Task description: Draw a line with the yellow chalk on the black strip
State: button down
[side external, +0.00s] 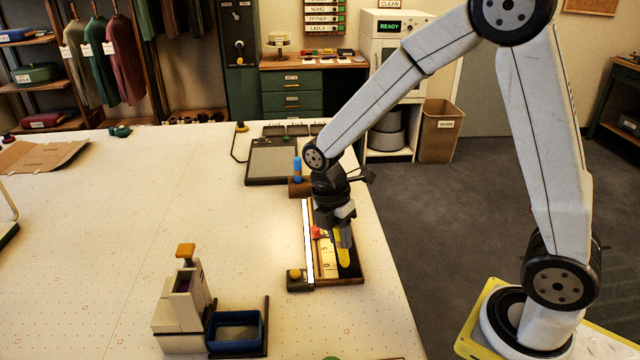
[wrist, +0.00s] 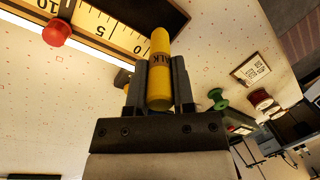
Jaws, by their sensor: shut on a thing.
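My gripper (side external: 343,232) is shut on the yellow chalk (side external: 344,254), which points down over the front part of the wooden-edged board. In the wrist view, the chalk (wrist: 159,80) stands between the two fingers (wrist: 160,90), with part of its lettering showing. The black strip (side external: 352,262) lies on the board's right side, partly hidden behind the chalk and gripper. In the wrist view, the black strip (wrist: 135,8) runs along the top, beyond the ruler. The chalk's tip is close to the strip; I cannot tell whether it touches. No yellow mark shows on the visible part.
A ruler (side external: 327,262) with a red knob (side external: 316,232) lies left of the strip, beside a bright white bar (side external: 308,235). A blue tray (side external: 236,328) and a beige device (side external: 182,305) stand front left. A grey panel (side external: 272,160) lies behind. The table's left is mostly clear.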

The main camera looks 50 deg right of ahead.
jog(key=shift+f, duration=0.4)
dwell(0.6)
jog(key=shift+w+d, duration=0.25)
jog(key=shift+w, duration=0.05)
jog(key=shift+w+d, duration=0.2)
jog(key=shift+d, duration=0.1)
jog(key=shift+w+d, duration=0.45)
jog(key=shift+w, duration=0.05)
dwell(0.6)
jog(key=shift+w+d+f, duration=0.1)
jog(key=shift+w+d, duration=0.15)
jog(key=shift+w+d, duration=0.15)
jog(key=shift+d, duration=0.05)
dwell(0.4)
jog(key=shift+w+d, duration=0.35)
jog(key=shift+w+d, duration=0.2)
jog(key=shift+w, duration=0.05)
jog(key=shift+w+d, duration=0.2)
dwell(0.5)
